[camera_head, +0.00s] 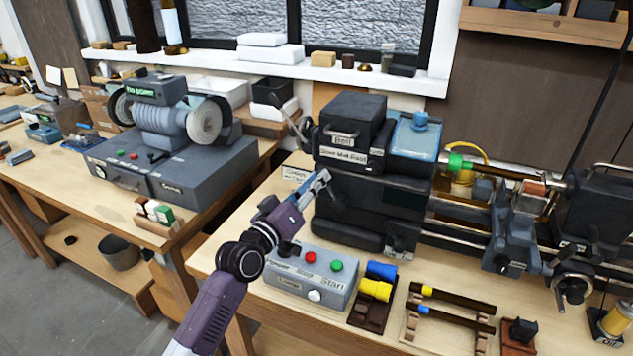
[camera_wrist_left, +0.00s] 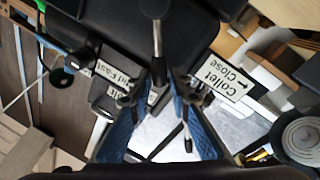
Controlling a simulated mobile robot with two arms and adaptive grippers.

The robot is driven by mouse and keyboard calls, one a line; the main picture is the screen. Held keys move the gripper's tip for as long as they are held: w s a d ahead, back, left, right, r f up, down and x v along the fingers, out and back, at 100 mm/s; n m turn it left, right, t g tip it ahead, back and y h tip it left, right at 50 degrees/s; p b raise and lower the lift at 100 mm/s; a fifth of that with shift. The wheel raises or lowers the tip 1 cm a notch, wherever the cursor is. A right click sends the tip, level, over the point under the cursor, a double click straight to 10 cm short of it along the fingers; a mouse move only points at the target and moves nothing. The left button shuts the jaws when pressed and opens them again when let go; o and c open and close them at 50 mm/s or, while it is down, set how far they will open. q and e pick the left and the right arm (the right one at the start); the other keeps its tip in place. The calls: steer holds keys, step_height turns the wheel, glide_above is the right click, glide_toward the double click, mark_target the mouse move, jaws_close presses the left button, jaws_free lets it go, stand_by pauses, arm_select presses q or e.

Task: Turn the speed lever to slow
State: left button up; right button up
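The speed label "Slow Mid Fast" (camera_head: 342,154) is on the dark lathe headstock (camera_head: 372,200). Part of that label (camera_wrist_left: 106,77) shows in the left wrist view, where the picture is turned. A silver lever with a dark handle (camera_wrist_left: 157,28) runs down towards my left fingertips there; I cannot tell if it touches them. My left gripper (camera_head: 321,181) is at the headstock's left front, below the label. In the left wrist view its blue-padded fingers (camera_wrist_left: 166,85) stand slightly apart. Nothing is clearly gripped. My right gripper is not in view.
A "Collet Close" label (camera_wrist_left: 228,80) and a second silver lever (camera_wrist_left: 187,138) are close to my fingers. A grey control box (camera_head: 312,272) with red and green buttons lies below my arm. A grinder (camera_head: 165,130) is on the left bench.

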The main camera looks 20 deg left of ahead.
arm_select(q)
steer(key=shift+o, duration=1.3)
steer(key=shift+s, duration=0.15)
steer(key=v, duration=1.1)
steer(key=shift+s+a, duration=0.2)
steer(key=shift+s, duration=0.15)
steer(key=shift+f, duration=0.1)
